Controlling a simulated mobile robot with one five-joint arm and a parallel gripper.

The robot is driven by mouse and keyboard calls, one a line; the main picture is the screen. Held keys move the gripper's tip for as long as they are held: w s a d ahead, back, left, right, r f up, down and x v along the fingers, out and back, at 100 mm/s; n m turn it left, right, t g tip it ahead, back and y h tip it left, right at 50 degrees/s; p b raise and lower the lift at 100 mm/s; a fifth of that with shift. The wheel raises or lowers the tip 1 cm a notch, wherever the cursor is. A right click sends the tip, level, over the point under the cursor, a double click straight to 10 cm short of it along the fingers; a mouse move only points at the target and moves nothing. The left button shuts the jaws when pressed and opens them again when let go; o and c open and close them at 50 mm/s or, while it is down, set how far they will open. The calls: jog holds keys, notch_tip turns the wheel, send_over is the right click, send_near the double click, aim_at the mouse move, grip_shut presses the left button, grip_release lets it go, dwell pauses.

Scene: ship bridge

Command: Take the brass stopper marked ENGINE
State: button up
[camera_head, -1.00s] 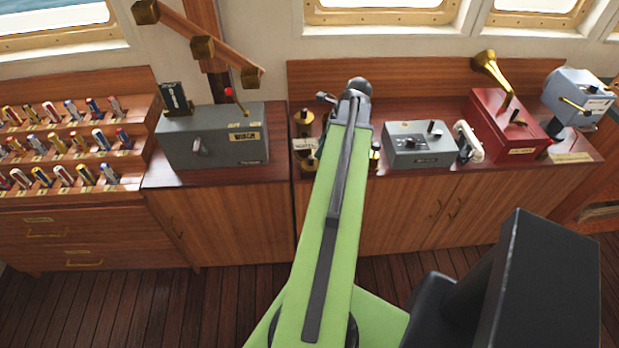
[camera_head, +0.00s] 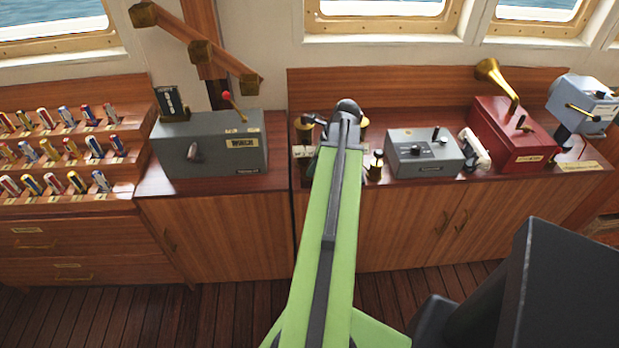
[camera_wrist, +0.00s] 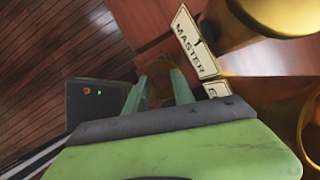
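Several brass stoppers stand on the counter around the end of my arm in the head view: one at the left (camera_head: 303,128), one behind (camera_head: 363,128) and one at the right (camera_head: 375,165). No ENGINE lettering is readable. In the wrist view, a plate reading MASTER (camera_wrist: 195,42) stands by a large brass piece (camera_wrist: 270,25). A second plate starting with E (camera_wrist: 211,89) is mostly hidden by my gripper body. My gripper (camera_wrist: 157,80) has its two green fingers apart, with a dim brown area between them that I cannot identify. My arm hides the fingers in the head view.
A grey winch box (camera_head: 210,143) stands left of my arm. A grey control box (camera_head: 424,152), white handset (camera_head: 474,150) and red box with a brass horn (camera_head: 510,130) stand to the right. A rack of coloured pegs (camera_head: 60,135) is far left.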

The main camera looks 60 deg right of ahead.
grip_shut()
jog(key=shift+r, duration=0.1)
